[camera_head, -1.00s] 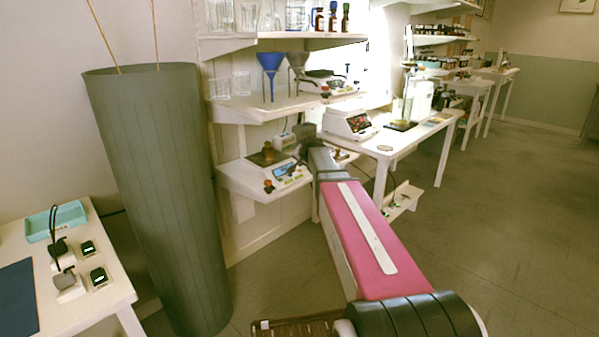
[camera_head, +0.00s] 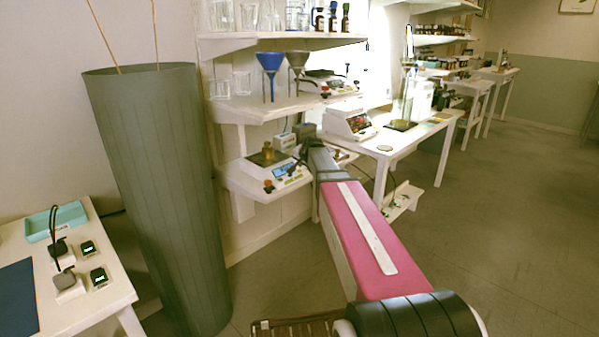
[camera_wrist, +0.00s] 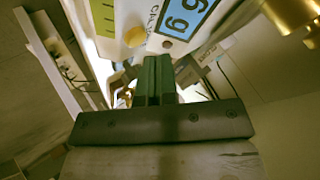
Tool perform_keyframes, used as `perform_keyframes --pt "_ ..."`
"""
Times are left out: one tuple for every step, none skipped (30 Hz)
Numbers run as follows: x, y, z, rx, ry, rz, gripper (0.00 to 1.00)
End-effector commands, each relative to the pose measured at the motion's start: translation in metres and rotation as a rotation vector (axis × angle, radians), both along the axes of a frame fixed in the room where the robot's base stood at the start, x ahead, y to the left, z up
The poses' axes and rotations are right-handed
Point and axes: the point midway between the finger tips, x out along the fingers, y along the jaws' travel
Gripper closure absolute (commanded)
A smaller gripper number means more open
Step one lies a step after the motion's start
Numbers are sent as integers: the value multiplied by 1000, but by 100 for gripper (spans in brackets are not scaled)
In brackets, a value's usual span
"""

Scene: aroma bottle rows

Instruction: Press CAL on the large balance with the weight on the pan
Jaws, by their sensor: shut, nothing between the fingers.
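A white balance (camera_head: 262,179) with a blue display (camera_head: 285,170) stands on a low wall shelf. A brass weight (camera_head: 267,152) stands on its dark pan. In the wrist view the display (camera_wrist: 184,17) shows a large "6 g" in part, and the weight (camera_wrist: 292,14) shows at the upper right. Contact cannot be told.
Another balance (camera_head: 350,122) stands on the white table to the right, and one more (camera_head: 323,84) on the shelf above. A blue funnel (camera_head: 270,62) stands on that shelf. A tall grey-green cylinder (camera_head: 158,190) stands left of the low shelf. Open floor lies to the right.

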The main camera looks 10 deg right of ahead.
Motion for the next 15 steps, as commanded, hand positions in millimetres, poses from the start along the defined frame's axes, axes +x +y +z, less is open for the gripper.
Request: perform_keyframes --pt "0 0 -1 0 0 0 100" --pt "0 0 -2 0 0 0 100" --pt "0 0 -4 0 0 0 100" --pt "0 0 -5 0 0 0 100" --pt "0 0 -6 0 0 0 100" --pt "0 0 -7 0 0 0 100" --pt "0 0 -7 0 0 0 100" --pt "0 0 -7 0 0 0 100" --pt "0 0 -8 0 0 0 100" --pt "0 0 -8 0 -1 -1 100" --pt "0 0 -8 0 -1 -1 100" --pt "0 0 -8 0 0 0 100" --pt "0 0 -8 0 0 0 100" --pt "0 0 -8 0 0 0 100" --pt "0 0 -8 0 0 0 100"
